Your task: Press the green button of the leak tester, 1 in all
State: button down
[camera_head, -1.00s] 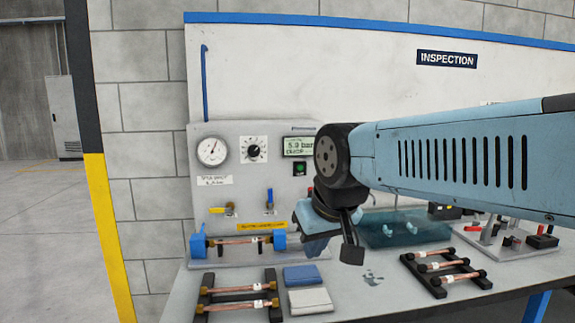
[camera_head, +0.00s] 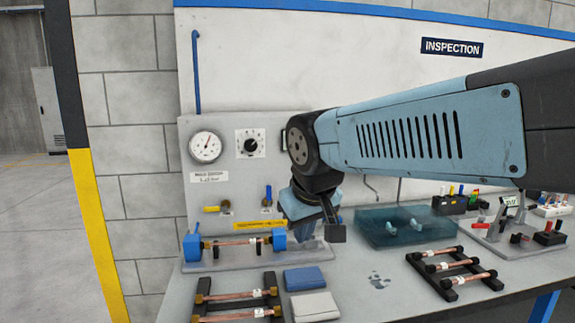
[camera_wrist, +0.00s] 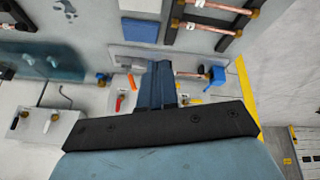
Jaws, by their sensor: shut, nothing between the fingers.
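The leak tester (camera_head: 222,162) is a grey upright panel at the left of the bench, with a round gauge (camera_head: 205,147), a black knob (camera_head: 250,144) and yellow and blue valve handles. Its green button is hidden behind my arm in the head view, and I cannot make it out in the wrist view. The display is almost wholly covered too. My gripper (camera_wrist: 163,72) is shut and empty. In the head view it hangs in front of the panel's right part, its fingers partly hidden. I cannot tell how far it is from the panel.
A copper tube (camera_head: 238,242) sits between blue clamps before the panel. Racks of copper tubes (camera_head: 238,296) (camera_head: 452,265) lie at the front left and right. A teal tray (camera_head: 375,232) stands right of my gripper.

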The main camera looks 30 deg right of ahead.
jog(key=w+d+n+g+h, duration=0.2)
jog(key=w+d+n+h, duration=0.3)
jog(key=w+d+h, duration=0.5)
jog(key=w+d+n+t+h, duration=0.1)
jog(key=w+d+n+t, duration=0.1)
jog(key=w, duration=0.6)
jog(key=w+d+n+t+h, duration=0.1)
jog(key=w+d+n, duration=0.3)
jog(key=w, duration=0.5)
jog(key=shift+w+d+r+n+t, duration=0.25)
jog(key=shift+n+t, duration=0.25)
jog(key=shift+t, duration=0.4)
jog(key=w+d, duration=0.2)
jog(key=w, duration=0.6)
jog(key=shift+w+d, duration=0.2)
jog(key=shift+d, duration=0.05)
jog(key=shift+w, duration=0.15)
jog(key=shift+w+d+r, duration=0.1)
jog(key=shift+w, duration=0.1)
